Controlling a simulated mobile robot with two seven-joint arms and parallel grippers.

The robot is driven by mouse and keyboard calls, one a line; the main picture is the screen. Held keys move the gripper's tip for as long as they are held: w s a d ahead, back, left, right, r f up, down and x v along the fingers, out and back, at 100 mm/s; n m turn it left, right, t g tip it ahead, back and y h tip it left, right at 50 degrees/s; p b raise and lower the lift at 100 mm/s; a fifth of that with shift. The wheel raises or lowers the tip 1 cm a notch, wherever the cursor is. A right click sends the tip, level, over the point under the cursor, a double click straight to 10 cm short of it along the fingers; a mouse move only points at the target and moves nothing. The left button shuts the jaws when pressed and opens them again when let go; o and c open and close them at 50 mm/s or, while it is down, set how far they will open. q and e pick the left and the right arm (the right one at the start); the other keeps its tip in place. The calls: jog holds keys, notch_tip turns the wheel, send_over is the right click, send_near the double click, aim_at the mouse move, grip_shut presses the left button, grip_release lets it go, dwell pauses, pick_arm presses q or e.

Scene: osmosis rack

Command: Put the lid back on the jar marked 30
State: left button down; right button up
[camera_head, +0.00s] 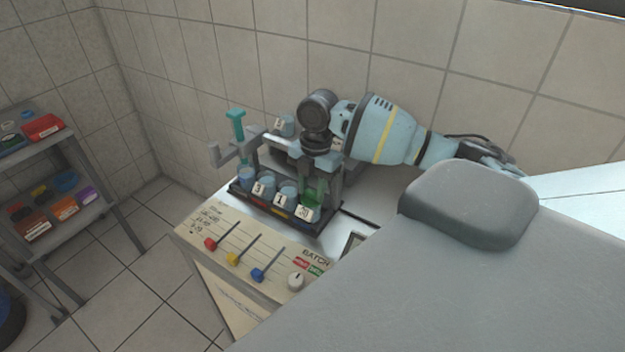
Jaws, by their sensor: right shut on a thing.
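The jar marked 30 (304,213) stands at the right end of the front row in a dark rack. A green piece (314,188) shows right above it, below my right gripper (317,160). It may be the lid, but its shape is partly hidden. My right gripper comes in from the right, points down over the rack and is shut on this piece, as far as I can see. I cannot tell whether the piece touches the jar. My left gripper is not in view.
Jars marked 3 (259,187) and 1 (281,198) stand left of it. A teal T-shaped piece (236,122) rises at the rack's left end. A control panel (250,250) with coloured sliders is in front. A shelf (75,215) with bins stands far left.

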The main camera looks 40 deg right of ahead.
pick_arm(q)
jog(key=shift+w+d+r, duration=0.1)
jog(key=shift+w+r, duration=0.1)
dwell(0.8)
pick_arm(e)
jog(key=o, duration=1.6)
jog(key=shift+c, duration=0.2)
jog(key=shift+r, duration=1.3)
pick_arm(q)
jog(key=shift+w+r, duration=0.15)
pick_arm(e)
jog(key=shift+r, duration=2.15)
grip_shut()
